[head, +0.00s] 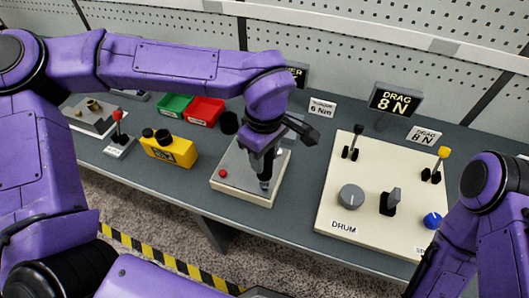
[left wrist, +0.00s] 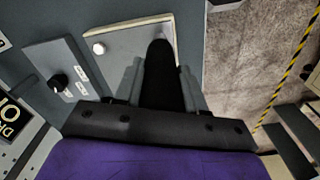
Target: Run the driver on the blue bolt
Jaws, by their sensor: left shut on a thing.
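My left gripper (head: 265,182) points down over a pale plate (head: 233,190) on the bench. In the left wrist view, a long black shape, apparently the driver (left wrist: 161,75), lies between the grey fingers, and the gripper is shut on it. The lower end in the head view is over the plate's right part; I cannot tell whether it touches. A red bolt (head: 222,173) shows at the plate's left. A whitish bolt head (left wrist: 99,48) shows in the left wrist view. I cannot make out the blue bolt; the gripper covers that part. My right gripper is out of view.
A cream panel (head: 335,205) with levers, a grey drum knob and a blue knob (head: 432,220) stands to the right. A yellow block (head: 170,150), green bin (head: 174,106) and red bin (head: 205,111) are to the left. A small 6 Nm sign (head: 322,109) stands behind.

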